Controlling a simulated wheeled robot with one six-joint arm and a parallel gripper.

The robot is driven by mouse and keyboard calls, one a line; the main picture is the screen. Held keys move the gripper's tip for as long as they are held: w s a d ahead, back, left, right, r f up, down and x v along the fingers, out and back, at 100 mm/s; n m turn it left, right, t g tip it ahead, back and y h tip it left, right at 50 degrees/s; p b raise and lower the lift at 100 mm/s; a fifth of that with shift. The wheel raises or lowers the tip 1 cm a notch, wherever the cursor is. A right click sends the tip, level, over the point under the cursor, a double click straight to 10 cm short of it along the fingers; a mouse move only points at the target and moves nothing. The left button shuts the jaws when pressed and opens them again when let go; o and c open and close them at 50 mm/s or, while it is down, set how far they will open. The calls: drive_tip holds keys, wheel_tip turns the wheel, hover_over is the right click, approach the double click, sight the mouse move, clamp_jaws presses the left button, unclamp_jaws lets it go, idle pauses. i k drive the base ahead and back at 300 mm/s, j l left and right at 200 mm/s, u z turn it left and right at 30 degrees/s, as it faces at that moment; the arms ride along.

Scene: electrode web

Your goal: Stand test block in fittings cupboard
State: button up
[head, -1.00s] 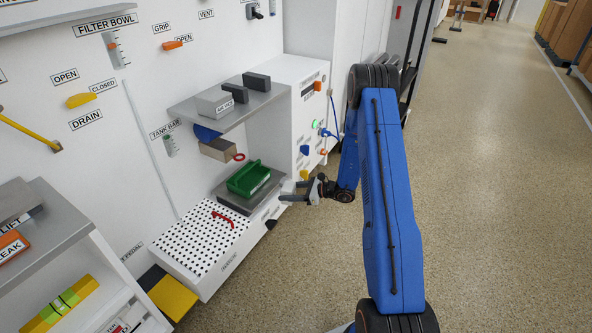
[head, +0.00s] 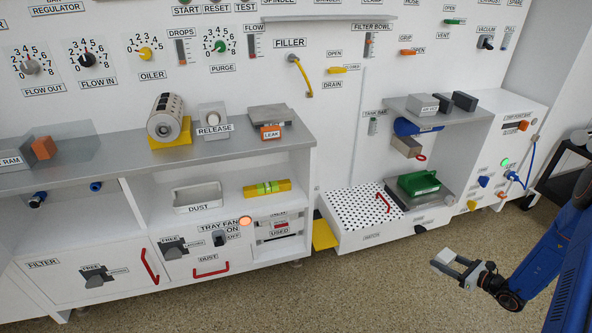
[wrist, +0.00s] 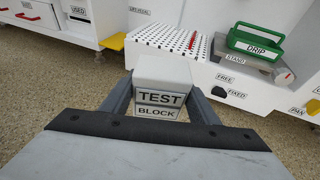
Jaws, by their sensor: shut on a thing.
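The test block (head: 444,257) is a small white-grey block between the fingertips of my gripper (head: 456,266), at the lower right of the head view. In the wrist view the test block (wrist: 163,88) shows its TEST BLOCK label, upright and readable. My gripper (wrist: 160,103) is shut on it, with one grey finger on each side. The block is held in the air over the speckled floor, in front of the white wall units. No fittings cupboard label can be made out in these frames.
A green tray (head: 418,183) sits on a grey stand beside a perforated white top (head: 357,206). A low cabinet with a FILTER door (head: 83,270) and shelves stands at the left. A yellow step (head: 324,235) juts out low. The floor (head: 360,295) in front is clear.

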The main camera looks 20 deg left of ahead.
sight(101, 224)
drive_tip(key=k+u, duration=0.1)
drive_tip(key=u, duration=0.3)
drive_tip(key=k+u, duration=0.1)
drive_tip(key=u, duration=0.25)
drive_tip(key=k+j+u, duration=0.1)
drive_tip(key=u, duration=0.3)
drive_tip(key=i+j+u, duration=0.1)
drive_tip(key=j+u, duration=0.15)
drive_tip(key=u, duration=0.15)
drive_tip(key=i+j+u, duration=0.1)
drive_tip(key=j+u, duration=0.25)
drive_tip(key=i+j+u, duration=0.1)
drive_tip(key=u, duration=0.3)
